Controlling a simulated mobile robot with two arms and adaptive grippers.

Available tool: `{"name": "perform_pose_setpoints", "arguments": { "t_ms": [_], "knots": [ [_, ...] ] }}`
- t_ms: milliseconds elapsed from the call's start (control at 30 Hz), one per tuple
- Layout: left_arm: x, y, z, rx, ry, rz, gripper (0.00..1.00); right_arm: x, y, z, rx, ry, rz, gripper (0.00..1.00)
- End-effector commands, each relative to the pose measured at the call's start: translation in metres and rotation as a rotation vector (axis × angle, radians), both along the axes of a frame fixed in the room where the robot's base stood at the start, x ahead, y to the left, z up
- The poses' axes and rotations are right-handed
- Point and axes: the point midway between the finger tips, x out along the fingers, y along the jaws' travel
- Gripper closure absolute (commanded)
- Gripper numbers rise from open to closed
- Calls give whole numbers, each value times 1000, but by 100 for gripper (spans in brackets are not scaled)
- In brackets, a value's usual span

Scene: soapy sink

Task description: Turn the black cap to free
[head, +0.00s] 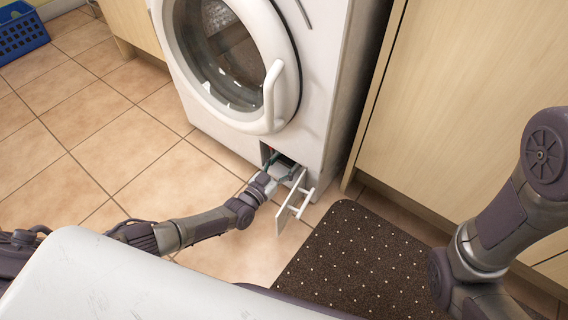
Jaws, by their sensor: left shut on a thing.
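A white washing machine (318,100) stands at the top centre. The small flap (289,208) at its lower front corner hangs open, showing a dark opening (267,153). My left gripper (276,168) reaches from the left into this opening, beside the open flap. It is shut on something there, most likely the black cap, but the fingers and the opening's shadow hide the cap. My right arm shows at the right edge, and its gripper is out of view.
The machine's round door (292,75) is shut above the opening. A dark dotted mat (365,262) lies on the tiled floor to the right of the flap. Wooden cabinets (470,110) stand at the right. A blue basket (20,32) sits at the far left. The floor at left is clear.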

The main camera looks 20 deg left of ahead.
Motion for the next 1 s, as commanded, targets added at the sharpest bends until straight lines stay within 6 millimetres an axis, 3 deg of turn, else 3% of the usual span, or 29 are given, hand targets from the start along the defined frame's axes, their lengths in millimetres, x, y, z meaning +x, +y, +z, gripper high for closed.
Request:
{"name": "perform_pose_setpoints", "arguments": {
  "t_ms": [467,1000],
  "knots": [
    [-1,1,-2,-83,31,1,73,0,0,-5,0,0,0,60],
    [0,2,-4,-521,190,1,73,0,0,-22,0,1,0,60]
  ]
}}
